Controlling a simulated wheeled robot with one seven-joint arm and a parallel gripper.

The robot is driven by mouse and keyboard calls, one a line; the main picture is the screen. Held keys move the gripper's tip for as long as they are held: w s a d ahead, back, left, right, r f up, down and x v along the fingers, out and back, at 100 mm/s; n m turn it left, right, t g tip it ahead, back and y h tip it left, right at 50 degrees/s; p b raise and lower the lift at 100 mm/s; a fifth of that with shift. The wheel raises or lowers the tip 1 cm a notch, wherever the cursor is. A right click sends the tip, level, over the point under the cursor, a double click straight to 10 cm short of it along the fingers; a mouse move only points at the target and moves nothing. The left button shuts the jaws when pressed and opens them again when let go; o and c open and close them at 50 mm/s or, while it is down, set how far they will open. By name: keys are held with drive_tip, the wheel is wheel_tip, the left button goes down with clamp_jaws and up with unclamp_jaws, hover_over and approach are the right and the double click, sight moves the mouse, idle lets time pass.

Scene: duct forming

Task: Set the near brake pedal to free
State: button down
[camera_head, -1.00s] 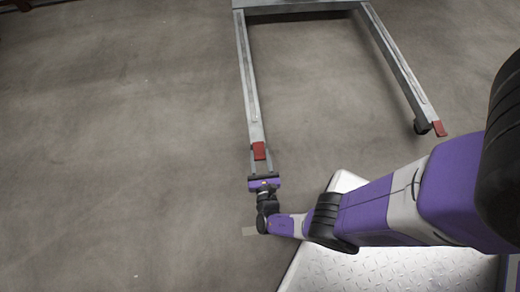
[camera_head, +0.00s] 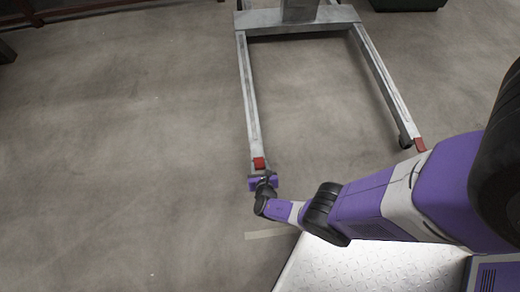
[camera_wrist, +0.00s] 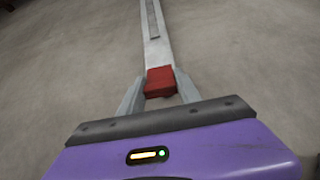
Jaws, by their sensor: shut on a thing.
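The near brake pedal (camera_head: 259,162) is a red block on the end of the left leg of a grey metal frame (camera_head: 251,100). In the wrist view the red pedal (camera_wrist: 160,82) sits between the two grey fingers of my gripper (camera_wrist: 159,91). My gripper, also in the head view (camera_head: 262,174), is shut on the pedal from the leg's end, low near the floor. The sides of the pedal are partly hidden by the fingers. I cannot tell its tilt for sure.
A crossbar (camera_head: 262,21) and post (camera_head: 299,8) stand at the back. A metal tread plate (camera_head: 365,268) lies at the front. The floor on the left is clear.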

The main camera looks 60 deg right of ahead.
drive_tip(key=shift+r+p, duration=0.1)
drive_tip(key=shift+p, duration=0.2)
drive_tip(key=c, duration=0.8)
unclamp_jaws()
drive_tip(key=shift+c, duration=0.2)
drive_tip(key=p+v, duration=0.5)
drive_tip(key=v, duration=0.2)
drive_tip(key=shift+r, duration=0.4)
drive_tip(key=shift+s+a, duration=0.1)
drive_tip(key=shift+a, duration=0.05)
